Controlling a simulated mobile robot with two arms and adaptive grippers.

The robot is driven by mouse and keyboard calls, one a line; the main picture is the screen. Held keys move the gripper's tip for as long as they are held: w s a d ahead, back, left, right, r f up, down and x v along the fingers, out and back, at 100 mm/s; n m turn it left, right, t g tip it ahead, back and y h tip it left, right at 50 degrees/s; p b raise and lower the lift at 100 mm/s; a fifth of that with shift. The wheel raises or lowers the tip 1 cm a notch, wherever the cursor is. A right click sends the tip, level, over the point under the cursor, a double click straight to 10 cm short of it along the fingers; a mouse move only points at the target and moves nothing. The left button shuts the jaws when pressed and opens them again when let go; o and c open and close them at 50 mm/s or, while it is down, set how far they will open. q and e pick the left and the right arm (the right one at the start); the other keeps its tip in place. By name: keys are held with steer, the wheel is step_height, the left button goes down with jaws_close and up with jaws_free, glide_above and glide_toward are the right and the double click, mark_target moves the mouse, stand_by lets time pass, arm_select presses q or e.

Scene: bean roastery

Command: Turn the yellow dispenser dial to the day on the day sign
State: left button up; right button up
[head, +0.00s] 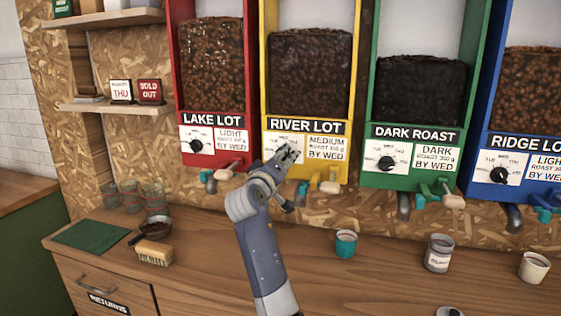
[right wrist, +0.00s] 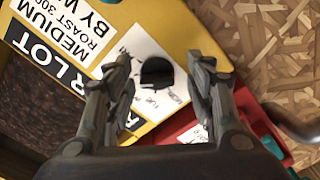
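The yellow dispenser (head: 263,70), labelled RIVER LOT, stands second from the left. Its dial plate and black knob are mostly hidden behind my right gripper (head: 288,153) in the head view. In the right wrist view the black dial knob (right wrist: 157,72) shows on its white plate between the two open fingers, with a gap on each side. I cannot tell which day it points to. The day sign (head: 121,91) stands on the lower shelf and reads THU. My left gripper is not in view.
Red (head: 171,60), green (head: 369,70) and blue (head: 492,70) dispensers flank the yellow one, with spouts and levers below. The counter (head: 215,270) holds a brush (head: 155,254), a dark bowl (head: 157,226), a teal cup (head: 346,244) and tins. A SOLD OUT sign (head: 150,92) stands beside the day sign.

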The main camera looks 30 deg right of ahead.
steer(key=v, duration=1.2)
steer(key=shift+r, duration=0.15)
steer(key=shift+s, duration=0.1)
stand_by(0.3)
